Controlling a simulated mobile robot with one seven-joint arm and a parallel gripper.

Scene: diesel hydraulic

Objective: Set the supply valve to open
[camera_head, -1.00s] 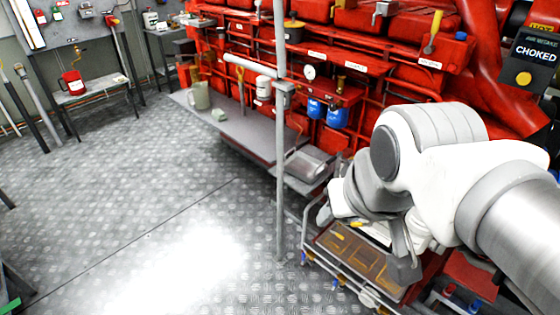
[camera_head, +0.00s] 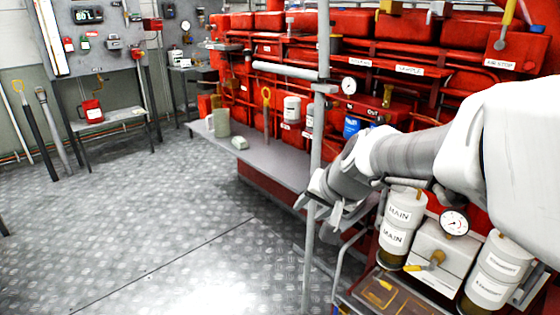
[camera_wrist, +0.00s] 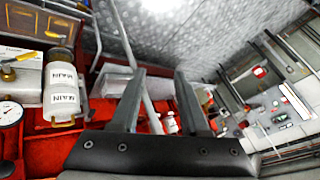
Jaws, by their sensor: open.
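No label reading "supply" can be made out, so I cannot tell which valve is the supply valve. A yellow-handled valve (camera_head: 428,263) sits on a white box between two pairs of white canisters; it also shows in the wrist view (camera_wrist: 18,64). A yellow lever (camera_head: 508,24) stands above the "AIR STOP" label at the upper right. A small brass fitting (camera_head: 387,95) is near the gauge marked "IN" and "OUT". My gripper (camera_head: 325,212) is left of the canisters, close to the grey post. In the wrist view my gripper (camera_wrist: 160,76) is open and empty.
The grey upright post (camera_head: 317,150) stands close to my gripper. "MAIN" canisters (camera_head: 398,228) and a dial gauge (camera_head: 454,222) are at the right. A grey bench (camera_head: 270,160) runs along the red machinery. The metal floor (camera_head: 150,235) is clear at left.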

